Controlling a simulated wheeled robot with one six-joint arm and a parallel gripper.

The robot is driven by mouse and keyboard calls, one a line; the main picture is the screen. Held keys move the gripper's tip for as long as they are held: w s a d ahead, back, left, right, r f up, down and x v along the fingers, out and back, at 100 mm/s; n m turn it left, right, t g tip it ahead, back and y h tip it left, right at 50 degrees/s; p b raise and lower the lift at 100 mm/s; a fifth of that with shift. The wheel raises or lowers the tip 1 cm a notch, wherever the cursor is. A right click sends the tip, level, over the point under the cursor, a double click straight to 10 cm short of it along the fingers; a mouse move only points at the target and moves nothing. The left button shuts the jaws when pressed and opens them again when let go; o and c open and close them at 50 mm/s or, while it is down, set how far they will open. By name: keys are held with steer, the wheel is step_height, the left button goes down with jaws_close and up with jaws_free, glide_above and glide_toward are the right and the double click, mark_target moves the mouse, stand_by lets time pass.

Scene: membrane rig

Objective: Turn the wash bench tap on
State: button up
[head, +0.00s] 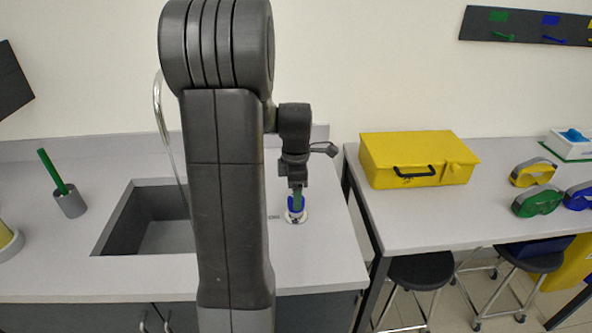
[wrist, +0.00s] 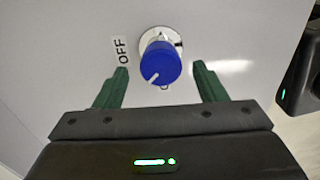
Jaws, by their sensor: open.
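The tap knob (wrist: 160,62) is a blue round knob on a pale metal base plate, with a white pointer line on it. An OFF label (wrist: 122,51) sits beside it at the left in the wrist view, and the pointer line is turned toward the lower left there. In the head view the knob (head: 296,209) stands on the bench right of the sink, partly hidden by a finger. My gripper (wrist: 160,82) is open, with its green fingers on either side of the knob and apart from it. In the head view my gripper (head: 297,196) points down over the knob.
The sink (head: 150,225) and its curved spout (head: 163,125) are left of my arm, which hides part of them. A grey cup with a green brush (head: 69,203) stands further left. A yellow case (head: 418,159) and goggles (head: 537,201) lie on the right table.

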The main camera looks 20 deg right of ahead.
step_height(320, 180, up, 12)
stand_by(0.3)
steer(key=shift+f, duration=0.1)
step_height(320, 180, down, 14)
steer(key=shift+r, duration=0.1)
stand_by(0.6)
stand_by(0.3)
